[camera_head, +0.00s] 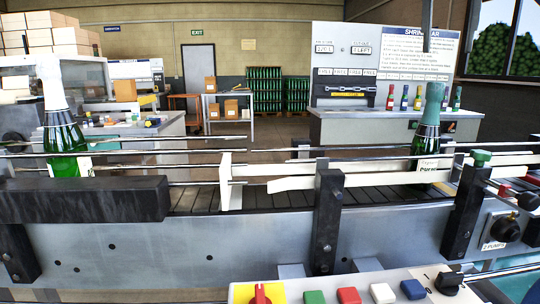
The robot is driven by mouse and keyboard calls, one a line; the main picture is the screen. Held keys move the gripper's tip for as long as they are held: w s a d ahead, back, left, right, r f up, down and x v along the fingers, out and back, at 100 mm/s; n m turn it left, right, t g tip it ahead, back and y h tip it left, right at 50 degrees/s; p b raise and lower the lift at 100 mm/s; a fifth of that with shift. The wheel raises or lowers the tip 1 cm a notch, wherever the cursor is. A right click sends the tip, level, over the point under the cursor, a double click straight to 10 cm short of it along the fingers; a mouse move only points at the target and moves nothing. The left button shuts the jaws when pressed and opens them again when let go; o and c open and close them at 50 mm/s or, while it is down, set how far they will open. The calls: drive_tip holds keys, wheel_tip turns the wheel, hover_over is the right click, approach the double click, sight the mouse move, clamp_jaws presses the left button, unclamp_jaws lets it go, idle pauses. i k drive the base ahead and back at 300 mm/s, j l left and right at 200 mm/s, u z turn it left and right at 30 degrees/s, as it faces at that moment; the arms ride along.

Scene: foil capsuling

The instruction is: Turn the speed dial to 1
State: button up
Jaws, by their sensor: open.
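A black dial (448,283) stands at the right end of the control panel (330,291) along the bottom edge. Small markings, one of which looks like a 1, are printed at its upper left. I take it as the speed dial, but its name is not readable. Its pointer direction is too small to tell. My gripper does not show in this view, so its place relative to the dial cannot be seen.
The panel also has a red switch (260,294) on yellow and several coloured buttons. Behind it runs a conveyor (150,245) with black posts, rails and white guides (330,181). Green bottles stand left (64,135) and right (427,135). More black knobs (505,228) sit right.

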sight(447, 282)
drive_tip(key=k, duration=0.9)
